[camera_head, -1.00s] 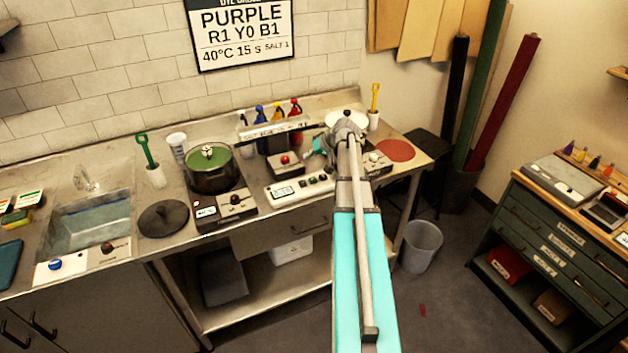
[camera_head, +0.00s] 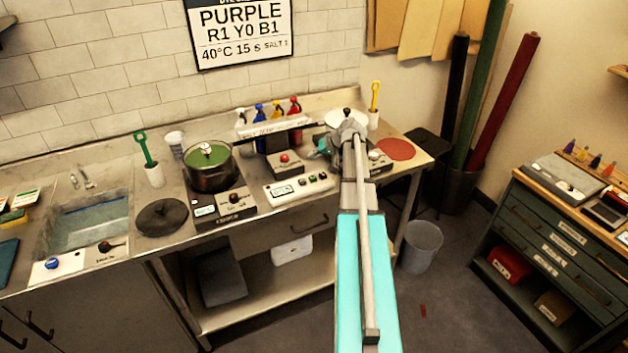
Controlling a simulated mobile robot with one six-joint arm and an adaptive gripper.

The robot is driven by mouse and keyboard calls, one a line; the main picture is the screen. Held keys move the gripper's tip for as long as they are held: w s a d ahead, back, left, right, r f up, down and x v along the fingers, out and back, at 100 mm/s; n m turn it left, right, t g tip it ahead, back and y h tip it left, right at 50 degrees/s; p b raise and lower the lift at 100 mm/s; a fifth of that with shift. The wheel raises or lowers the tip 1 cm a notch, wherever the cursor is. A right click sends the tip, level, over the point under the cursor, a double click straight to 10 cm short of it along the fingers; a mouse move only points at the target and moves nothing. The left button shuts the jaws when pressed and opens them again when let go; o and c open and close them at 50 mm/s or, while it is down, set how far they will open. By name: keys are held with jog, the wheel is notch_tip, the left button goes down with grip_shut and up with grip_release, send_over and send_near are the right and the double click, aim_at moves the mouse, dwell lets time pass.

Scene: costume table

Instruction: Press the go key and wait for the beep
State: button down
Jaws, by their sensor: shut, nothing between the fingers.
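A white control panel (camera_head: 299,187) lies at the front edge of the steel counter, with a small display at its left and several small keys, some of them green (camera_head: 312,178). The key labels are too small to read, so I cannot tell which is the go key. My gripper (camera_head: 321,147), with teal parts, is above the counter behind the panel's right end. It is shut and empty, and partly hidden by my arm. It appears apart from the panel keys.
A pot with green liquid (camera_head: 209,178) stands on a hot plate (camera_head: 222,207) left of the panel. A box with a red knob (camera_head: 285,165) and several spray bottles (camera_head: 277,112) stand behind it. A dark lid (camera_head: 162,217) lies near the sink (camera_head: 88,225).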

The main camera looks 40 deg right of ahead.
aim_at(314, 178)
jog(key=shift+f+b, duration=3.45)
jog(key=shift+f, duration=0.25)
jog(key=shift+f, duration=0.2)
jog(key=shift+w+f+b, duration=0.1)
jog(key=shift+f+b, duration=0.15)
jog(key=shift+b, duration=0.2)
jog(key=shift+f+b, duration=0.4)
jog(key=shift+b, duration=0.05)
jog(key=shift+r, duration=0.1)
jog(key=shift+r+p, duration=0.8)
jog(key=shift+p, duration=0.15)
jog(key=shift+r, duration=0.1)
jog(key=shift+r+p, duration=2.4)
jog(key=shift+p, duration=0.1)
